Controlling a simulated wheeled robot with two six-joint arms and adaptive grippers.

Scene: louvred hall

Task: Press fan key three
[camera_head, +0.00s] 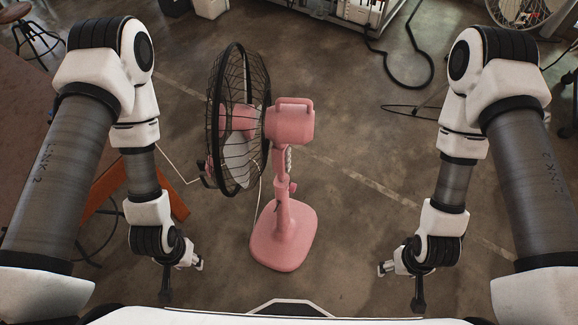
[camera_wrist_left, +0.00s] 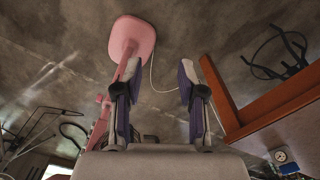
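A pink floor fan (camera_head: 290,125) stands upright between my arms in the head view. Its black cage (camera_head: 212,110) faces left, and its pink base (camera_head: 284,238) rests on the floor. The base also shows in the left wrist view (camera_wrist_left: 132,36). I cannot make out any numbered keys. My left gripper (camera_head: 198,264) is left of the base, apart from it; in the left wrist view its fingers (camera_wrist_left: 160,74) are spread with nothing between them. My right gripper (camera_head: 382,268) is right of the base, apart from it, and too small to judge its opening.
A brown table (camera_head: 60,120) with an orange leg (camera_head: 172,192) stands at the left. A dark stool (camera_head: 38,40) is at the far left. A black cable (camera_head: 405,75) lies at the back right. The floor beside the fan base is clear.

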